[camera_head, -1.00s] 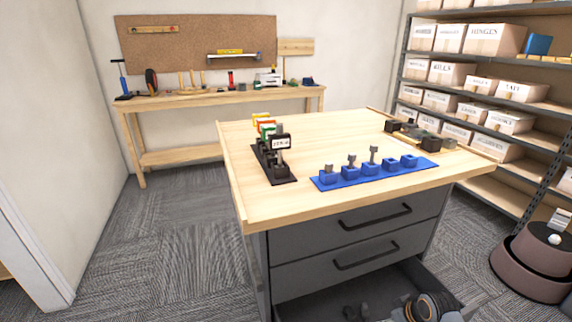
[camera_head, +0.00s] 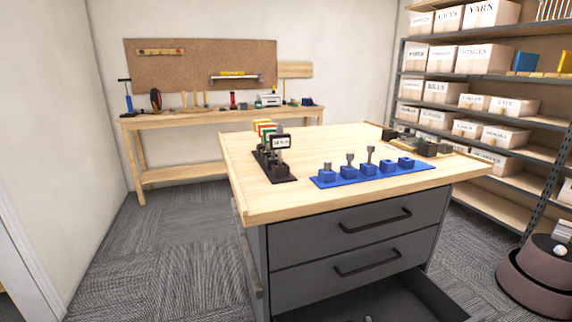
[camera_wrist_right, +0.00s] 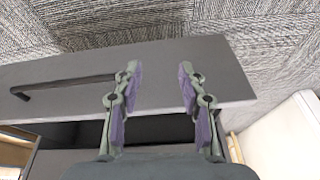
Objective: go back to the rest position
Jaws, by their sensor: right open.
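My right gripper (camera_wrist_right: 160,88) is open and empty in the right wrist view, its two purple-padded fingers apart. Behind them is a grey drawer front (camera_wrist_right: 190,75) with a dark handle (camera_wrist_right: 68,85); I cannot tell whether the fingers touch it. In the head view neither gripper shows. The bottom drawer (camera_head: 385,303) of the grey cabinet stands pulled out there, and the two drawers above it are shut.
The wooden worktop (camera_head: 310,205) carries a blue rack (camera_head: 375,174) with several sockets and a black rack (camera_head: 272,168). A workbench (camera_head: 215,114) stands at the back wall. Shelves with boxes (camera_head: 485,57) stand at the right. Carpet (camera_head: 165,245) is free at the left.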

